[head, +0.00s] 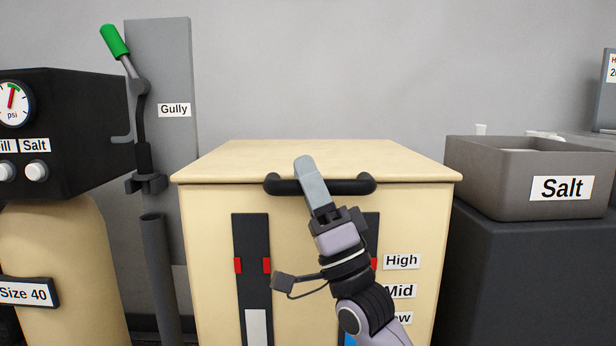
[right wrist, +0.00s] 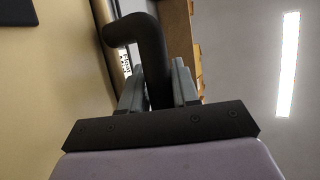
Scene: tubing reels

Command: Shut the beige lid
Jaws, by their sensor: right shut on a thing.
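The beige lid (head: 280,160) lies flat on top of a beige cabinet (head: 207,260) in the middle of the head view. A black bar handle (head: 352,186) runs along its front edge. My right gripper (head: 308,178) is at the middle of the handle and hides part of it. In the right wrist view its two fingers (right wrist: 158,88) stand on either side of the black handle (right wrist: 150,48), shut on it. No gap along the lid's front edge shows clearly. My left gripper is in neither view.
A grey bin labelled Salt (head: 485,178) stands on a dark block at the right. At the left are a black gauge box (head: 75,110) and a green-tipped lever (head: 114,40) on a grey panel labelled Gully. The space above the lid is clear.

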